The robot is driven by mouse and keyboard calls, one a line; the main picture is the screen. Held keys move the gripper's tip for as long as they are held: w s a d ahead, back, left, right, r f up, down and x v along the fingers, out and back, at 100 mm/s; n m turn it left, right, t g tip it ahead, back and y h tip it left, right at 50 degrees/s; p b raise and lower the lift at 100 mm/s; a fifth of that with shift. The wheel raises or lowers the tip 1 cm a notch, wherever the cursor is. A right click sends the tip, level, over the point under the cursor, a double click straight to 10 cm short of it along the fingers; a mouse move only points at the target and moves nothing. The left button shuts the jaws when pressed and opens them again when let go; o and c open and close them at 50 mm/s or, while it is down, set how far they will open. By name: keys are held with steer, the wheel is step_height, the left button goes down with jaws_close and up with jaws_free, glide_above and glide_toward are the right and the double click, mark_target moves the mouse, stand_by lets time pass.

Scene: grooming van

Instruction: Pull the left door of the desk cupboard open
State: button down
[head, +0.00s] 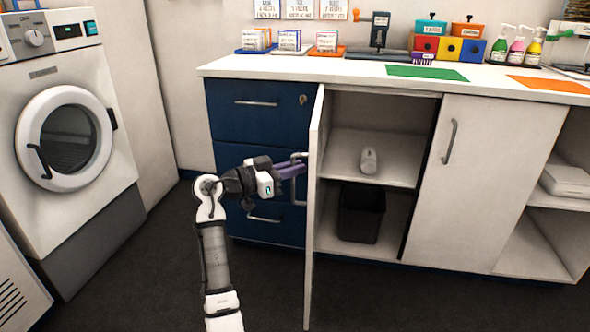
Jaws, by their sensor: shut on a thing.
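The left door (314,230) of the desk cupboard stands swung wide open, seen nearly edge-on. Its bar handle (297,186) is on the door's outer face, which faces left. My gripper (294,171) reaches in from the left and its purple fingers are shut on this handle. The opened compartment shows a shelf (345,150) with a small white bottle-like thing (369,161) on it. A black bin (360,213) stands below. The right door (475,190) is closed, with its own handle (449,141).
Blue drawers (245,125) with handles sit left of the open door, behind my arm. A white washer-like machine (70,125) stands at the far left. The desk top (360,72) carries boxes, bottles and coloured mats. Dark floor (150,270) in front is clear.

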steer(key=c, duration=1.6)
jaws_free()
steer(key=shift+d, duration=0.1)
steer(key=p+v, duration=0.1)
steer(key=v, duration=1.3)
